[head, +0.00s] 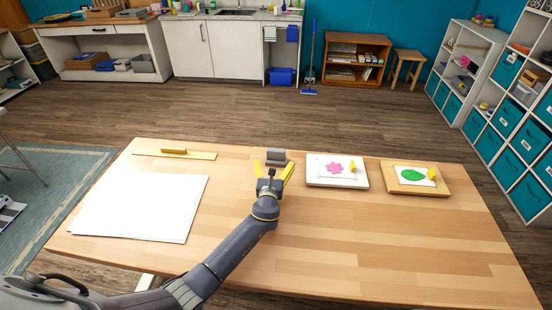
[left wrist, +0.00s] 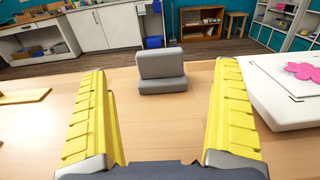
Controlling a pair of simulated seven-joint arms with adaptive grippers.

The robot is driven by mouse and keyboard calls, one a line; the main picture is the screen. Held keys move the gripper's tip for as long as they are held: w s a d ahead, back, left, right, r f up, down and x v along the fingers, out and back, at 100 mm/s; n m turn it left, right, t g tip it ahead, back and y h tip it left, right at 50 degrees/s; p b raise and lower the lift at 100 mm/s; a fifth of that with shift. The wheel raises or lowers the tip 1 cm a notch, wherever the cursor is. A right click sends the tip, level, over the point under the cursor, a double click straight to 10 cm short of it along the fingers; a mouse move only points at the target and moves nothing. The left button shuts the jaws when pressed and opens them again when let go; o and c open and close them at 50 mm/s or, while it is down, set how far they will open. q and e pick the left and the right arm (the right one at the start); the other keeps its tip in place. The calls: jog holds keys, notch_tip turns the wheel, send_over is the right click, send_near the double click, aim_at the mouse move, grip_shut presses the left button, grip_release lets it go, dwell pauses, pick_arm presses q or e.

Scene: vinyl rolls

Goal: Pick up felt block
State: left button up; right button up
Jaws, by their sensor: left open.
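The felt block appears to be a grey block (head: 276,156) near the far edge of the table. In the left wrist view the grey block (left wrist: 161,66) shows as an upright upper part on a wider lower part, resting on the wood. My left gripper (head: 273,168) is open, with its yellow fingers spread and pointing toward the block. In the left wrist view the block lies ahead, between the lines of the two fingers, with nothing held. My right gripper is not in view.
A white board with a pink flower (head: 334,168) stands close to the right of my left gripper. Beyond it is a wooden board with a green leaf (head: 411,176). White sheets (head: 140,208) and a yellow strip (head: 200,156) lie left. The table's right front is clear.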

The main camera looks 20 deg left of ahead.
aim_at(276, 150)
pick_arm(q)
jog(key=shift+w+a, duration=0.3)
jog(key=shift+w, duration=1.2)
jog(key=shift+w+a, duration=0.3)
jog(key=shift+w, duration=1.2)
jog(key=shift+w+a, duration=0.3)
jog(key=shift+w, duration=1.2)
jog(key=c, duration=1.3)
jog(key=shift+c, duration=0.2)
jog(key=shift+r, duration=0.15)
notch_tip(276, 150, up, 20)
